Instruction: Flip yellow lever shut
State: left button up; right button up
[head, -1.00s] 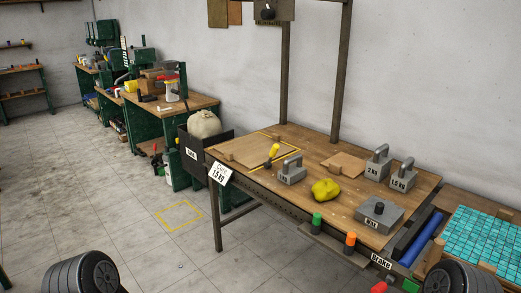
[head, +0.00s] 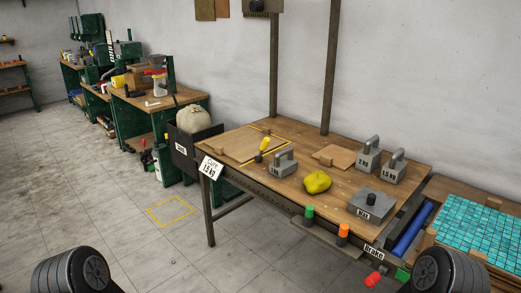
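The yellow lever (head: 263,145) stands at the front right corner of a wooden board (head: 243,142) with a yellow outline, on the left part of the workbench (head: 335,190). Its yellow handle leans up and to the right from a dark lower end. I cannot tell how it is latched. A grey weight with a handle (head: 282,166) stands close to its right. Neither gripper is in view. Only dark rounded parts of my arms show at the bottom left and bottom right corners.
A yellow lump (head: 317,182), a flat grey weight (head: 372,206) and two handled weights (head: 368,160) stand further right. Green (head: 309,215) and orange (head: 343,233) knobs line the front edge. A teal mosaic sheet (head: 482,228) lies right. A sack (head: 193,119) sits in a bin left.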

aim_at(264, 145)
jog(key=i+j+u, duration=0.35)
jog(key=i+j, duration=1.1)
jog(key=j, duration=0.15)
